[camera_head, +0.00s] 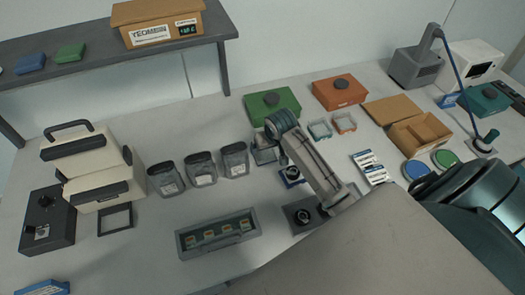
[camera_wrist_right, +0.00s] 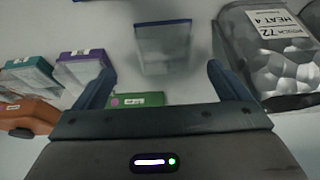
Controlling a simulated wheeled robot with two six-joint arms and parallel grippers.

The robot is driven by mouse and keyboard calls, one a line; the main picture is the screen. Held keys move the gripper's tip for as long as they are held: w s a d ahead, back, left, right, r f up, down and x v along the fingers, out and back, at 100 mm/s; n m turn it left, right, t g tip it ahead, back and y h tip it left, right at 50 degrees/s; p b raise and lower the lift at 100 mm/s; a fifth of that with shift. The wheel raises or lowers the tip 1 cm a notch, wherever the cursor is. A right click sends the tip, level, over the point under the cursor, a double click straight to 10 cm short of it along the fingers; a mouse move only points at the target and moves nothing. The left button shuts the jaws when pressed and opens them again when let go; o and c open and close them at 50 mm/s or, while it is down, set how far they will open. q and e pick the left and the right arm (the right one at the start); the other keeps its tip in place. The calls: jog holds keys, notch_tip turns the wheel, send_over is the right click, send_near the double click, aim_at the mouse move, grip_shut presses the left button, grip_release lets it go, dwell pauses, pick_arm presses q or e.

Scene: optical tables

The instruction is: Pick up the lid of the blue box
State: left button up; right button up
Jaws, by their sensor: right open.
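My right gripper (camera_wrist_right: 160,69) is open and empty in the right wrist view, with its two dark blue fingers well apart. Beyond and between the fingertips is a pale, translucent-looking box with a blue edge (camera_wrist_right: 163,48), apart from both fingers. I cannot tell its lid from its body. In the head view, a small blue-edged item (camera_head: 291,175) lies beside my right forearm, which partly hides it; I cannot tell whether it is the same box. My right fingers are not clear in the head view. My left gripper is not in view.
A green box (camera_wrist_right: 137,99), a purple box (camera_wrist_right: 82,68) and an orange box (camera_wrist_right: 30,115) are nearby. Several dark jars (camera_head: 200,169) stand left of my arm in the head view.

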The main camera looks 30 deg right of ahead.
aim_at(265, 152)
jog(key=shift+w+f, duration=0.3)
jog(key=p+x, duration=0.1)
jog(key=x, duration=0.1)
jog(key=p+x, duration=0.1)
jog(key=x, duration=0.1)
jog(key=shift+w+a+f+p, duration=0.15)
jog(key=shift+w+a+p, duration=0.05)
jog(key=shift+w+p, duration=0.15)
jog(key=shift+w+f, duration=0.15)
jog(key=shift+f, duration=0.2)
jog(key=shift+c, duration=0.2)
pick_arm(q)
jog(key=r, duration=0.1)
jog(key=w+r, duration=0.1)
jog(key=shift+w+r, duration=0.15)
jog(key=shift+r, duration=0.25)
pick_arm(e)
jog(key=c, duration=1)
